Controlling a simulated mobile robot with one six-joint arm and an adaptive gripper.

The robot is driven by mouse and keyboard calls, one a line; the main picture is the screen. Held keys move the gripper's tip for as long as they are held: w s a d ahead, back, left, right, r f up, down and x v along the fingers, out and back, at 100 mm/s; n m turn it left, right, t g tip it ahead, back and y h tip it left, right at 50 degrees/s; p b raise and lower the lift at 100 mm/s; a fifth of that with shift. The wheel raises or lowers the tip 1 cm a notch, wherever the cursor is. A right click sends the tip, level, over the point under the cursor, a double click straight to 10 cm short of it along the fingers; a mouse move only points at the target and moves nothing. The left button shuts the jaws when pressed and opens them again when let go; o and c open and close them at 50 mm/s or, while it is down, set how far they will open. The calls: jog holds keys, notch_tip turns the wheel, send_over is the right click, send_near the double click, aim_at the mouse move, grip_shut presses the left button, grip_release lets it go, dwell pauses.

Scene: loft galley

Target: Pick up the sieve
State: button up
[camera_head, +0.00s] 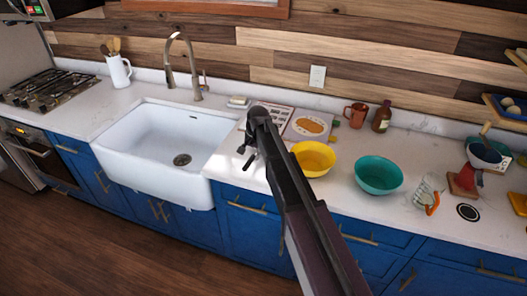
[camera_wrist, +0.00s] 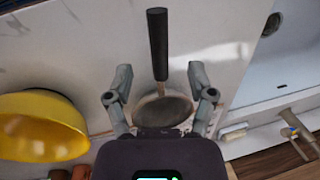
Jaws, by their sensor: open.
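The sieve (camera_wrist: 163,110) shows in the wrist view, with a round grey-brown bowl and a straight black handle (camera_wrist: 157,45) pointing to the top of the picture. My gripper (camera_wrist: 159,80) is open, with one finger on either side of the sieve, near where the handle meets the bowl. Nothing is clamped between the fingers. I cannot tell how far above the sieve the fingers are. In the head view my gripper (camera_head: 247,156) is low over the counter, right of the sink, and my arm hides the sieve there.
A yellow bowl (camera_head: 313,158) stands close right of my gripper; it also shows in the wrist view (camera_wrist: 42,127). A teal bowl (camera_head: 378,175) is farther right. The sink (camera_head: 165,145) lies left. A copper mug (camera_head: 355,115) and brown bottle (camera_head: 382,117) stand behind.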

aim_at(249, 162)
jog(key=shift+f, duration=0.45)
jog(key=shift+f+b, duration=0.1)
jog(key=shift+b, duration=0.2)
jog(key=shift+w+a+f+b, duration=0.1)
jog(key=shift+a+f+b, duration=0.05)
jog(key=shift+f+b, duration=0.65)
jog(key=shift+w+a+f+b, duration=0.1)
jog(key=shift+a+f+b, duration=0.1)
jog(key=shift+f+b, duration=0.65)
jog(key=shift+w+a+f+b, duration=0.1)
jog(key=shift+a+f+b, duration=0.05)
jog(key=shift+f+b, duration=0.65)
grip_shut()
